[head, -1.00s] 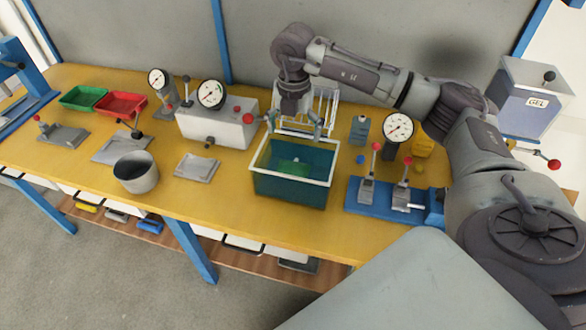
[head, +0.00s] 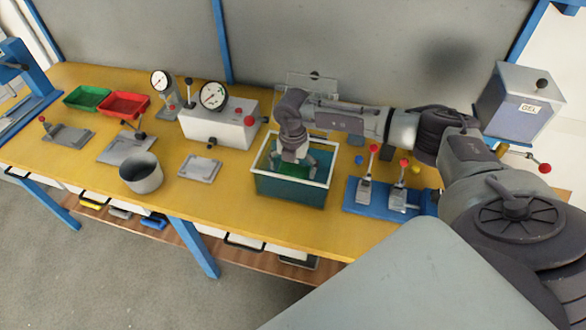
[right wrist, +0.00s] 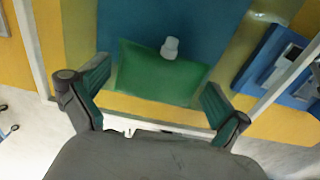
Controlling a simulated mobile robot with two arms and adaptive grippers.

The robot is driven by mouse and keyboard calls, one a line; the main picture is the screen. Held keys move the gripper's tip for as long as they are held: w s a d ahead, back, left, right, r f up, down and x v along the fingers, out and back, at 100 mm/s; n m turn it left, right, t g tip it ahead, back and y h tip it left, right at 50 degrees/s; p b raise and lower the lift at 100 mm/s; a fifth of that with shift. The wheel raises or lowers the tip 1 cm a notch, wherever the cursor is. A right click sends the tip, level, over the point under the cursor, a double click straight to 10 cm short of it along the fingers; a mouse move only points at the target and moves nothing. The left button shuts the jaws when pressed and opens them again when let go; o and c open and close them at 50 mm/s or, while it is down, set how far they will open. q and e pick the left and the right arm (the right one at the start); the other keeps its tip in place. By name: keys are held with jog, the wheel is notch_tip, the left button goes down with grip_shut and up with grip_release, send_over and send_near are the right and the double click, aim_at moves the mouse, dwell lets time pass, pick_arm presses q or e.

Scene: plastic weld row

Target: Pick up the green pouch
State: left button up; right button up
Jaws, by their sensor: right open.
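The green pouch (head: 290,192) lies inside a teal bin with a white rim (head: 261,181), partly hidden by my right gripper in the head view. In the right wrist view the pouch (right wrist: 145,78) is a flat green pillow with a white cap (right wrist: 170,47) on it. My right gripper (head: 291,167) points down into the bin, above the pouch. In the right wrist view its open fingers (right wrist: 157,77) stand on either side of the pouch, with nothing held between them. Whether they touch it I cannot tell. My left gripper is not in view.
The bin walls stand close around my right gripper. A blue fixture with red-knobbed levers (head: 367,193) is just right of the bin. A grey plate (head: 200,168), a grey cup (head: 140,173) and a white gauge box (head: 222,122) are to the left. Yellow tabletop (head: 215,205) in front is clear.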

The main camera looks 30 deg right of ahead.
aim_at(293, 167)
jog(key=c, duration=0.7)
jog(key=shift+o, duration=0.2)
jog(key=shift+r, duration=0.1)
jog(key=shift+r+b, duration=0.4)
jog(key=shift+r, duration=0.25)
notch_tip(293, 167, up, 3)
jog(key=shift+f+b, duration=0.15)
jog(key=shift+b, duration=0.4)
jog(key=s+r+b, duration=0.2)
jog(key=s+r, duration=0.5)
jog(key=s, duration=0.4)
jog(key=shift+s+a+b, duration=0.35)
jog(key=shift+s+b, duration=0.05)
jog(key=shift+f, duration=0.1)
